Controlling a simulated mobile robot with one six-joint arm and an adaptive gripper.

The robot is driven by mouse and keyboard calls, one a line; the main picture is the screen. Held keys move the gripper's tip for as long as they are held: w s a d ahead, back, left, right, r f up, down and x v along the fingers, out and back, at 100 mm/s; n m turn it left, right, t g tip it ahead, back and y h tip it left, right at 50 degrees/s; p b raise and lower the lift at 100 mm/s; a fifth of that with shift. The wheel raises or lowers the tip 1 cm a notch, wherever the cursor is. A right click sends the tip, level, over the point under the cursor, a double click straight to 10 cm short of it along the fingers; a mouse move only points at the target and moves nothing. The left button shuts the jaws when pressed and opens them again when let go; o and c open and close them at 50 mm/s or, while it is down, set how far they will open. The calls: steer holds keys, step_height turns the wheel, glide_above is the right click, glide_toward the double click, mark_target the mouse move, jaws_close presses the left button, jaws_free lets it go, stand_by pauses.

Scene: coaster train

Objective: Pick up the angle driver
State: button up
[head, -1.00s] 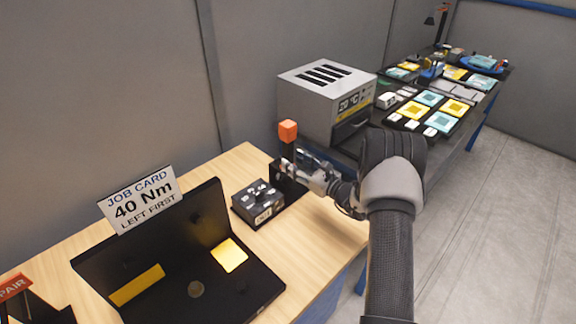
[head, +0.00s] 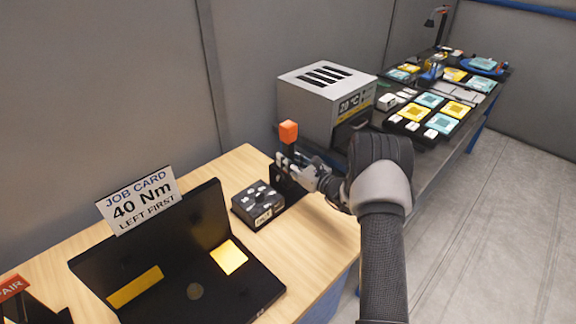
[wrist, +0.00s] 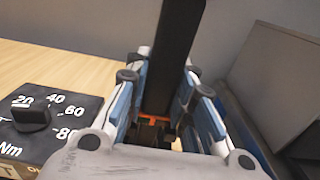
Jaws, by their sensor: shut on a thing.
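The angle driver (head: 288,133) stands upright with an orange block on top, at the back right of the wooden bench, in or at a black holder (head: 290,186). In the wrist view its dark shaft (wrist: 175,55) rises between my fingers, with a thin orange band low down. My gripper (head: 287,162) reaches in from the right and is shut on the driver's shaft; it also shows in the wrist view (wrist: 168,105). The driver's lower end is hidden behind my fingers and the holder.
A black torque dial box (head: 258,205) stands just left of the holder. A black stand with yellow pads (head: 195,270) and a job card (head: 140,200) reading 40 Nm is at front left. A grey oven (head: 325,100) stands behind right. Trays of tiles (head: 430,112) lie beyond.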

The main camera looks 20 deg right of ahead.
mark_target(292, 153)
jaws_close()
stand_by(0.4)
steer(key=shift+r, duration=0.2)
steer(key=shift+r, duration=0.1)
steer(key=shift+r+p, duration=0.55)
steer(key=shift+r, duration=0.9)
steer(key=p+v, duration=0.2)
steer(key=v, duration=1.6)
steer(key=shift+r+p, duration=0.2)
steer(key=shift+p, duration=0.1)
steer(key=shift+o, duration=0.8)
jaws_free()
jaws_close()
